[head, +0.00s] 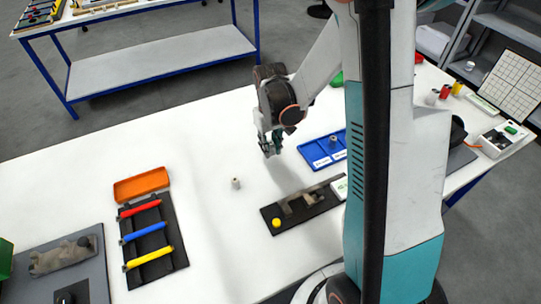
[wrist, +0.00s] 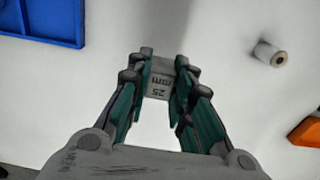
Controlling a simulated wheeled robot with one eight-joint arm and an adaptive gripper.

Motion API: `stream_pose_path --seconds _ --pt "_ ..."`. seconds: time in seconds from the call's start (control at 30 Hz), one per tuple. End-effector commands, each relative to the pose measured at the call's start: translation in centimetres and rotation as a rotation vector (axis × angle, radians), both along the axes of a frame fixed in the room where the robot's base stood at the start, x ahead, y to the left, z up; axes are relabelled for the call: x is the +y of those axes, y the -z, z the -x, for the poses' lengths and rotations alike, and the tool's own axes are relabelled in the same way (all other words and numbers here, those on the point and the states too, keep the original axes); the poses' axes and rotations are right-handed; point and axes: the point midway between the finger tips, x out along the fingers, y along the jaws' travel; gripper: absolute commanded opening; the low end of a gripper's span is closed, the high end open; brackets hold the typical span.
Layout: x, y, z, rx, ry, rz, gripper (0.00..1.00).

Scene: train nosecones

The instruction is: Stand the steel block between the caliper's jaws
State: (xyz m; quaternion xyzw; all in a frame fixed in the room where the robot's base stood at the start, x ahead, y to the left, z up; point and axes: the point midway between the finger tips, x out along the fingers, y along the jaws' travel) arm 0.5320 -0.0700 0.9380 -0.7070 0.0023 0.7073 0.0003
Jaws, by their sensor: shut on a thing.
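My gripper (head: 270,146) hangs over the white table, behind the dark plate. In the wrist view my gripper (wrist: 161,72) is shut on a small grey steel block (wrist: 160,88) marked "25 mm". The block is between the fingertips; its height above the table is hard to tell. In the head view the block is too small to make out. The caliper (head: 300,206) lies on a dark base plate (head: 318,208) in front of my gripper, with a yellow knob (head: 276,222) at its left end. Its jaws look empty, and my arm hides part of its right side.
A blue tray (head: 312,154) is right of my gripper. An orange tray (head: 140,184) and a rack of colored tools (head: 166,262) are at left.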

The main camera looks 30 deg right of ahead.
Motion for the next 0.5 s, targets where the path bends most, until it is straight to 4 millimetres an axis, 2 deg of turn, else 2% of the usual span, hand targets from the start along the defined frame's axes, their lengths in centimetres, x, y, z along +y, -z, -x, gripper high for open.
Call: stream_pose_path --seconds 0.3,0.5 --pt "0.0 4.0 0.0 0.0 0.0 0.0 0.0" --pt "0.0 4.1 0.0 0.0 0.0 0.0 0.0"
